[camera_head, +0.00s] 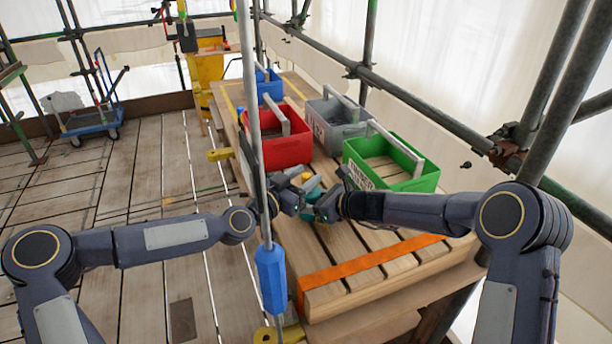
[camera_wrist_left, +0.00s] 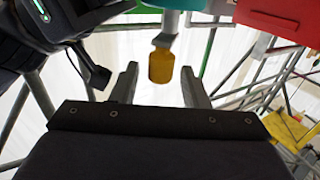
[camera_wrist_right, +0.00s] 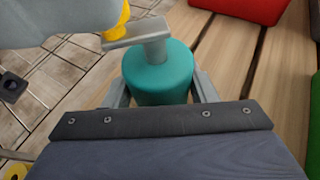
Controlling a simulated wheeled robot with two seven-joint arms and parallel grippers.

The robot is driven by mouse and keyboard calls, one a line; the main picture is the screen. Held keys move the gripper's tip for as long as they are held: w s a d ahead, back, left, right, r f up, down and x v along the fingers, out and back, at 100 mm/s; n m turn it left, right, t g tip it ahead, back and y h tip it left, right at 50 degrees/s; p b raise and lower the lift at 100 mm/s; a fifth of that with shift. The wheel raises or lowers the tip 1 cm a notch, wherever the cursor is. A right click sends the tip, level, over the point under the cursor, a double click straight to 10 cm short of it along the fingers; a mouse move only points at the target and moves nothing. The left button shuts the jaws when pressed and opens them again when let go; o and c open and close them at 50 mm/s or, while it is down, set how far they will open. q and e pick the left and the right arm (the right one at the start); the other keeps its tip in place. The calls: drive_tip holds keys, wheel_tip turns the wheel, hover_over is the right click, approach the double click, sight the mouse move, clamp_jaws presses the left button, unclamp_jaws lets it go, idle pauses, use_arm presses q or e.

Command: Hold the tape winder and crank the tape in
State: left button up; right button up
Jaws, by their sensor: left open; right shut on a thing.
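The tape winder is a teal drum (camera_wrist_right: 158,75) with a grey crank arm (camera_wrist_right: 137,33) and a yellow knob (camera_wrist_right: 118,22). My right gripper (camera_wrist_right: 160,88) is shut on the teal drum, one finger on each side. In the left wrist view the yellow knob (camera_wrist_left: 161,66) shows between the fingertips of my left gripper (camera_wrist_left: 160,70), with a gap on both sides. That gripper is open. In the head view both grippers meet above the near part of the planked bench, and they partly hide the teal drum (camera_head: 312,207). I cannot make out the tape itself.
A red crate (camera_head: 283,146), a green crate (camera_head: 390,165), a grey crate (camera_head: 338,125) and a blue crate (camera_head: 269,88) stand on the planked bench. An orange strap (camera_head: 370,264) crosses its near end. An upright pole with a blue sleeve (camera_head: 271,280) stands close by my left forearm.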

use_arm(q)
drive_tip(key=shift+w+d, duration=0.3)
drive_tip(key=shift+w, duration=0.05)
clamp_jaws()
drive_tip(key=shift+m+g+h, duration=0.3)
drive_tip(key=shift+g+h, duration=0.1)
drive_tip(key=shift+w+a+m+g+h, duration=0.1)
drive_tip(key=shift+m+g+h, duration=0.8)
drive_tip(key=shift+g+h, duration=0.25)
drive_tip(key=m+g, duration=0.1)
drive_tip(key=m+g+h, duration=0.1)
drive_tip(key=g, duration=0.1)
drive_tip(key=w+m+g+h, duration=0.1)
drive_tip(key=shift+a+m+g+h, duration=0.25)
drive_tip(key=shift+a+m+g, duration=0.05)
drive_tip(key=shift+a+g, duration=0.1)
drive_tip(key=m+g, duration=0.1)
drive_tip(key=g, duration=0.1)
drive_tip(key=m+g, duration=0.2)
drive_tip(key=g, duration=0.1)
drive_tip(key=m+g, duration=0.2)
drive_tip(key=g, duration=0.1)
drive_tip(key=shift+w+a+f+g+h, duration=0.2)
drive_tip(key=shift+w+g+h, duration=0.1)
drive_tip(key=shift+w, duration=0.1)
drive_tip(key=shift+m, duration=0.4)
